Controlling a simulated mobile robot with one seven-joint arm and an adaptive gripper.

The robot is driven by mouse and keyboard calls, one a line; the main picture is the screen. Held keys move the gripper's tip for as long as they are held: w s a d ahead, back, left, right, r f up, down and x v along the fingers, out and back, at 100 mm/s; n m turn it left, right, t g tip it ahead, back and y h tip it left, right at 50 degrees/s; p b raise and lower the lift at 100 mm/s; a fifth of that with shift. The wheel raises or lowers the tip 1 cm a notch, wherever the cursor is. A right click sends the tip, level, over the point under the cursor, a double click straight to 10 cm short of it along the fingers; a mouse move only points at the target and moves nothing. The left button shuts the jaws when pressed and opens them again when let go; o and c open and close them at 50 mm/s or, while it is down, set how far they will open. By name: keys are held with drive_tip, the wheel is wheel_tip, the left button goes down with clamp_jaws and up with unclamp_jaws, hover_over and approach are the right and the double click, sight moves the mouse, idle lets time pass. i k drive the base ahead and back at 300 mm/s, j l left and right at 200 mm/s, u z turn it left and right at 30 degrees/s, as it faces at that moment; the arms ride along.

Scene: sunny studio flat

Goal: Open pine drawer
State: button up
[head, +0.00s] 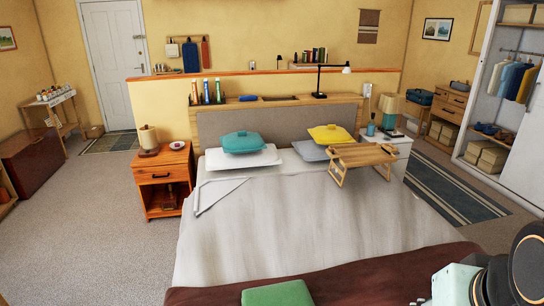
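An orange-toned wooden nightstand (182,163) stands left of the bed. Its single drawer front (155,177) has a dark handle and looks closed. Below the drawer is an open compartment with dark items inside. A paler wooden chest of drawers (452,99) with dark handles stands at the back right; its drawers look closed. I cannot tell by the wood alone which one is the pine drawer. Part of my arm shows at the bottom right corner, but my gripper's fingers do not show.
A large bed (300,225) fills the middle, with a wooden bed tray (362,156) on it. Carpet (95,215) left of the bed is clear. A lamp (148,140) and a small dish (177,145) stand on the nightstand. A dark chest (35,163) stands far left.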

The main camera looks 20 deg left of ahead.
sight(145, 175)
drive_tip(key=u, duration=2.6)
drive_tip(key=j+u, duration=0.2)
drive_tip(key=u, duration=0.15)
drive_tip(key=j+u, duration=0.2)
drive_tip(key=u, duration=0.15)
drive_tip(key=i+j, duration=0.2)
drive_tip(key=j, duration=0.15)
drive_tip(key=i+j+z, duration=0.1)
drive_tip(key=j, duration=0.3)
drive_tip(key=i+j+u, duration=0.1)
drive_tip(key=i+j, duration=0.2)
drive_tip(key=i+j+u, duration=0.1)
drive_tip(key=i+j, duration=0.15)
drive_tip(key=i, duration=0.3)
drive_tip(key=i+z, duration=0.35)
drive_tip(key=i+j+z, duration=0.35)
drive_tip(key=i, duration=0.15)
drive_tip(key=i+l+z, duration=0.1)
drive_tip(key=i+z, duration=0.25)
drive_tip(key=i+l+z, duration=0.1)
drive_tip(key=z, duration=0.25)
drive_tip(key=i+z, duration=0.3)
